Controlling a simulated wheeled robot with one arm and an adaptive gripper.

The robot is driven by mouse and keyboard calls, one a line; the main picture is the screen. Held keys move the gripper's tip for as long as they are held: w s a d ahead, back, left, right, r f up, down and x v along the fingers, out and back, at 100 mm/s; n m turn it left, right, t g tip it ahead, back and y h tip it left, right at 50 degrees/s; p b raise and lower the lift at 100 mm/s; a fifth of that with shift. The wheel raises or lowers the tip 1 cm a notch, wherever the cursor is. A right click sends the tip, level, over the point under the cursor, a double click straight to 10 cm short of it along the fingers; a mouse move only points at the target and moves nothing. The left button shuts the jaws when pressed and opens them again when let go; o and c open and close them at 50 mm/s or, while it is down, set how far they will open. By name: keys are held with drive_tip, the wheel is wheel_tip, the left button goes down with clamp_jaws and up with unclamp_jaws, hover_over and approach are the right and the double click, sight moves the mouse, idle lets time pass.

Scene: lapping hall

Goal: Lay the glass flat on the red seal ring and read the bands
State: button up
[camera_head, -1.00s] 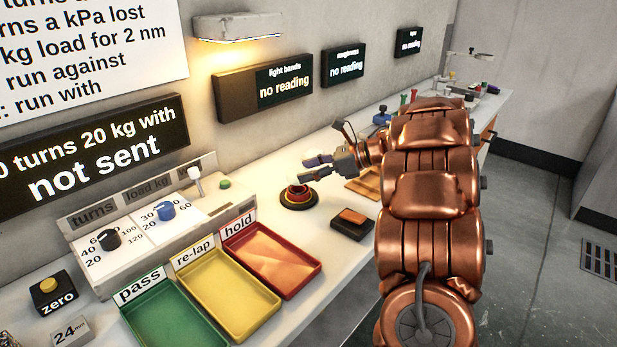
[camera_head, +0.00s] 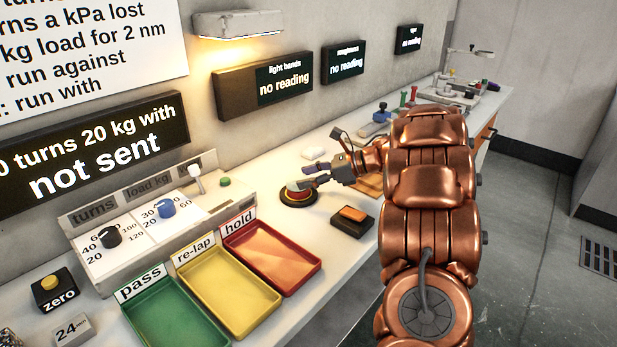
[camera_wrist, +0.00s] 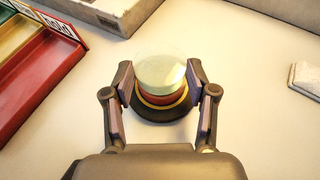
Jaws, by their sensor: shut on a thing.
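The glass (camera_wrist: 160,72) is a pale, clear round disc between the fingertips of my gripper (camera_wrist: 160,82) in the wrist view. My gripper is shut on its sides. The red seal ring (camera_wrist: 164,99) sits directly under the glass on a dark round base with a yellow rim. The ring also shows in the head view (camera_head: 297,196), below my gripper (camera_head: 305,183). The glass looks roughly level; I cannot tell whether it touches the ring. The light bands display (camera_head: 284,84) reads "no reading".
Green pass (camera_head: 180,342), yellow re-lap (camera_head: 262,322) and red hold (camera_head: 310,278) trays stand at the front left. A dark block with an orange top (camera_head: 352,215) sits right of the ring. A small white pad (camera_head: 314,153) lies behind my gripper. A lamp (camera_head: 238,24) hangs above.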

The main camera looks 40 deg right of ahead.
drive_tip(key=shift+f, duration=0.15)
drive_tip(key=o, duration=1.3)
drive_tip(key=shift+r, duration=0.2)
drive_tip(key=shift+r+p, duration=0.2)
drive_tip(key=shift+p, duration=0.15)
drive_tip(key=v, duration=0.6)
drive_tip(key=b+v, duration=0.1)
drive_tip(key=v, duration=0.5)
drive_tip(key=shift+f, duration=0.25)
